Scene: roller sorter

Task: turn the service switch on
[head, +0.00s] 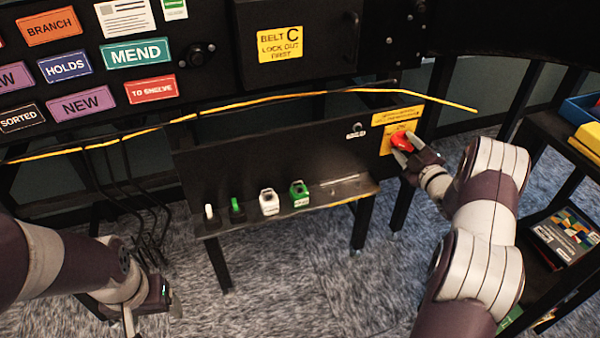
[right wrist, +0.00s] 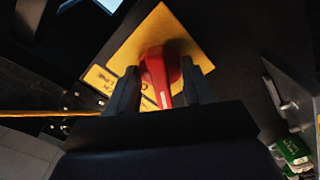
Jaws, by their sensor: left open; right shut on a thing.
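The service switch is a red rotary knob (head: 401,141) on a yellow plate (head: 387,147) at the right end of the dark panel. In the right wrist view the red knob (right wrist: 160,75) stands between my two fingers, with a white mark on its handle. My right gripper (head: 408,157) is shut on the knob. The yellow plate (right wrist: 140,40) shows behind it, its lettering partly covered by my fingers. My left gripper (head: 148,315) is open and empty at the lower left, low over the carpet and away from the panel.
A ledge (head: 330,194) below the panel holds a white block (head: 269,202), a green block (head: 299,194) and small white and green pieces. A yellow cable (head: 250,102) runs above the panel. A dark shelf cart with a book (head: 563,237) stands at the right, close to my right arm.

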